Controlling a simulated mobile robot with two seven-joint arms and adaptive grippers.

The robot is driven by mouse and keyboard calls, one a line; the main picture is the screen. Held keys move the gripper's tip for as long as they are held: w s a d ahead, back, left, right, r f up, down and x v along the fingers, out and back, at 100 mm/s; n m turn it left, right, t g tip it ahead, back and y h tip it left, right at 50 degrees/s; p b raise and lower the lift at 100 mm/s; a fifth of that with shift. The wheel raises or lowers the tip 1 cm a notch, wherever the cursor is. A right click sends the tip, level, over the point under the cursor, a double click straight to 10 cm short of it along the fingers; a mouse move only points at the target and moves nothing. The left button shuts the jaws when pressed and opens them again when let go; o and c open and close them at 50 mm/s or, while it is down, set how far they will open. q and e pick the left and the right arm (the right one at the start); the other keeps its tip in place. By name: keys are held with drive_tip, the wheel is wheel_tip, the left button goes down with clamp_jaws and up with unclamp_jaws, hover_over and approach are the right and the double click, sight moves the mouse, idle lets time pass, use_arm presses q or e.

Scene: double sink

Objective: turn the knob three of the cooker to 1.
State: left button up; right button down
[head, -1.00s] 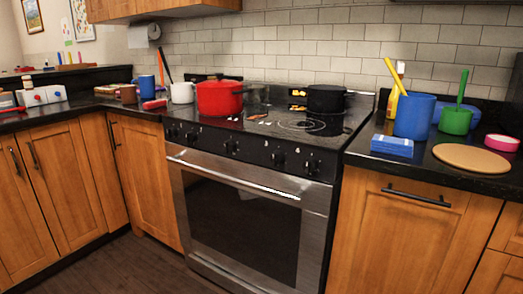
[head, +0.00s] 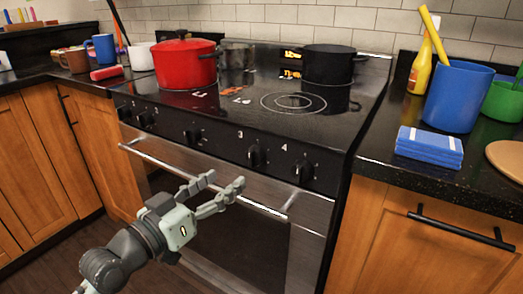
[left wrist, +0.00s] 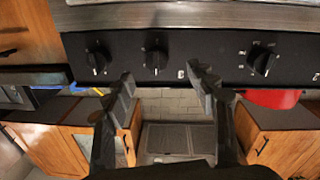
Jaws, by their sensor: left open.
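The cooker (head: 330,190) has a black front panel with several black knobs. Knob three (head: 257,155), beside the printed 3, is right of centre on the panel; its pointer setting is too small to read. In the left wrist view, which looks upside down, knob three (left wrist: 154,60) lies beyond and between the fingertips. My left gripper (head: 226,182) is open and empty, in front of the oven door, below and left of knob three and apart from it. Its two dark fingers also show spread in the left wrist view (left wrist: 161,79). My right gripper is not in view.
The oven handle (head: 155,157) crosses the door close behind my left gripper. Knob four (head: 304,172) is just right of knob three. A red pot (head: 185,62) and a black pot (head: 328,65) stand on the hob. Blue sponges (head: 430,146) lie on the right counter.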

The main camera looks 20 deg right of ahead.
sight(249, 160)
use_arm(q)
drive_tip(key=x, duration=0.5)
drive_tip(key=r+x, duration=0.1)
drive_tip(key=x, duration=0.2)
drive_tip(key=shift+d+p, duration=0.35)
drive_tip(key=shift+p, duration=0.05)
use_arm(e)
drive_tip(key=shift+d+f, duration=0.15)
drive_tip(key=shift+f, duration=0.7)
use_arm(q)
drive_tip(key=c, duration=1.2)
